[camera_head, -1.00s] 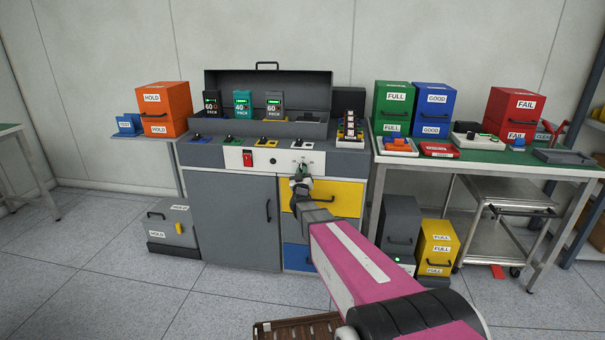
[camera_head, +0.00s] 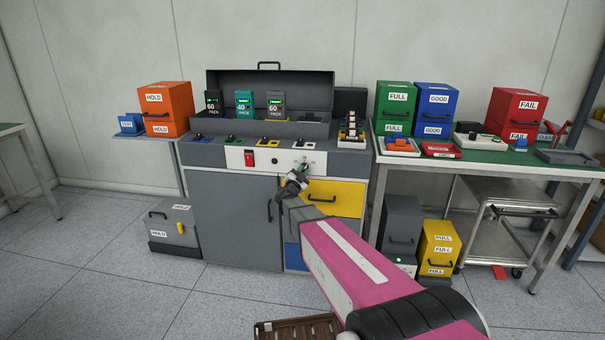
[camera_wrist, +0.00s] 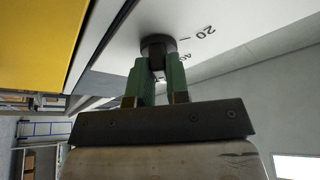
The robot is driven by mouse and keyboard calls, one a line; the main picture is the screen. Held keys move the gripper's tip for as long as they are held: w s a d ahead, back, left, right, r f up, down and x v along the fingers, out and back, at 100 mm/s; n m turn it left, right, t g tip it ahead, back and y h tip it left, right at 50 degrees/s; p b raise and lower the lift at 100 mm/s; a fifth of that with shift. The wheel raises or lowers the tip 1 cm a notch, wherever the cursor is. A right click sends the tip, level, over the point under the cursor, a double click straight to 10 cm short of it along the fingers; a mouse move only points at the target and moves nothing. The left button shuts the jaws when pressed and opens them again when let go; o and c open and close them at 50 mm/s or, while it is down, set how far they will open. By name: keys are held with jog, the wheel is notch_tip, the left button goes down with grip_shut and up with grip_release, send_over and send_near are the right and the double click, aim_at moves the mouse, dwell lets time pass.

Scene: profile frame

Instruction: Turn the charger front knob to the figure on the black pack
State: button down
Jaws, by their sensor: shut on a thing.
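The charger (camera_head: 330,165) is a grey cabinet with a white front panel. Its dark round front knob (camera_wrist: 158,47) shows in the wrist view, with the printed marks 20 and 40 beside it. My gripper (camera_wrist: 157,72) has green fingers shut on the knob; in the head view my gripper (camera_head: 302,172) is at the right part of the white panel and mostly covers the knob. The black pack (camera_head: 214,103) stands at the left in the charger's open top and reads 60. The knob's pointer and exact setting cannot be made out.
A teal pack (camera_head: 244,104) reading 40 and a grey pack (camera_head: 275,106) reading 60 stand beside the black one. A red switch (camera_head: 249,159) is on the panel left of the knob. A yellow drawer (camera_head: 336,198) lies just below my gripper.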

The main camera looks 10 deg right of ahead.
jog(key=shift+a+r+m+g+h, duration=0.15)
jog(key=shift+m+g, duration=0.35)
jog(key=shift+m, duration=0.7)
jog(key=shift+d+f+m+g+h, duration=0.1)
jog(key=shift+m+g+h, duration=0.3)
jog(key=shift+m, duration=0.8)
jog(key=c, duration=1.1)
grip_release()
jog(key=v, duration=1)
jog(key=shift+s+a+r, duration=0.15)
jog(key=shift+s+a, duration=0.15)
jog(key=shift+s, duration=0.05)
jog(key=shift+y, duration=0.25)
